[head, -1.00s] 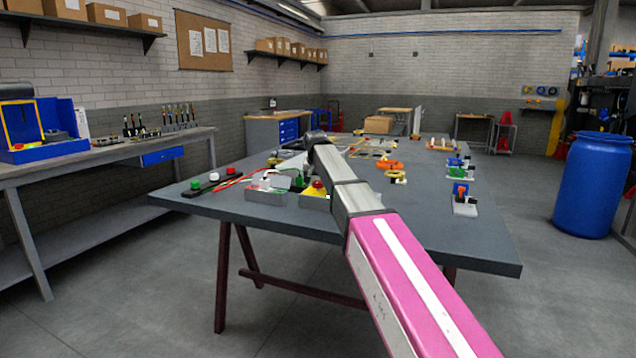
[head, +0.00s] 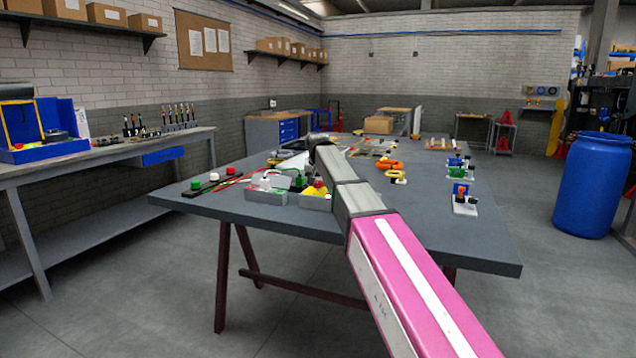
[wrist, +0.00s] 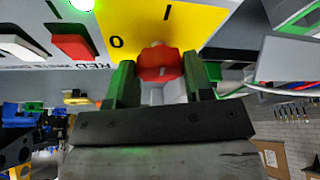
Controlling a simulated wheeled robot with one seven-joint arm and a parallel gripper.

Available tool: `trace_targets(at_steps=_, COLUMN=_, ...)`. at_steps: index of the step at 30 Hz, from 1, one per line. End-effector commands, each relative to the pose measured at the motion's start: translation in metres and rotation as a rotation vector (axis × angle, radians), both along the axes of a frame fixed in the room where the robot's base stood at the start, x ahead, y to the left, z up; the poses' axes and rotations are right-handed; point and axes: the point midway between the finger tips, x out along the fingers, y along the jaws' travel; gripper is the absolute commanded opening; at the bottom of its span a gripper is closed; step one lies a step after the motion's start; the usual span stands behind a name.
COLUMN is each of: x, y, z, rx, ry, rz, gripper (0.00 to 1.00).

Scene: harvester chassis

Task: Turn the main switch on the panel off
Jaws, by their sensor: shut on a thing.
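The main switch is a red knob (wrist: 160,65) on a yellow plate (wrist: 150,22) marked "0" and "I". In the wrist view it sits between the two fingers of my gripper (wrist: 160,83), which are shut on it. The "I" mark lies straight above the knob in that picture and the "0" to its upper left. Which mark the knob points at is hard to tell. In the head view the red knob (head: 318,183) shows small at the table's front edge, beside my arm. My arm hides the fingers there.
A red rocker (wrist: 73,46) and a lit green lamp (wrist: 82,4) are left of the yellow plate in the wrist view. Cables run at the right. The grey table (head: 440,235) carries several other fixtures. A blue barrel (head: 592,185) stands at the right.

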Motion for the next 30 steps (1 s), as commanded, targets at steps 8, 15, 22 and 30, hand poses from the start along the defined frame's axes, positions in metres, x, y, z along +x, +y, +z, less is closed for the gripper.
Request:
trace_targets(at_steps=8, x=0.0000, y=-0.0022, z=0.0002, rx=0.001, ry=0.000, rz=0.216, gripper=0.24)
trace_targets(at_steps=15, x=0.0011, y=-0.0042, z=0.0003, rx=0.002, ry=0.000, rz=0.443, gripper=0.24)
trace_targets(at_steps=22, x=0.0024, y=-0.0050, z=0.0005, rx=0.001, ry=-0.001, rz=0.663, gripper=0.24)
trace_targets(at_steps=30, x=0.0045, y=-0.0064, z=0.0008, rx=0.001, ry=-0.001, rz=0.919, gripper=0.24)
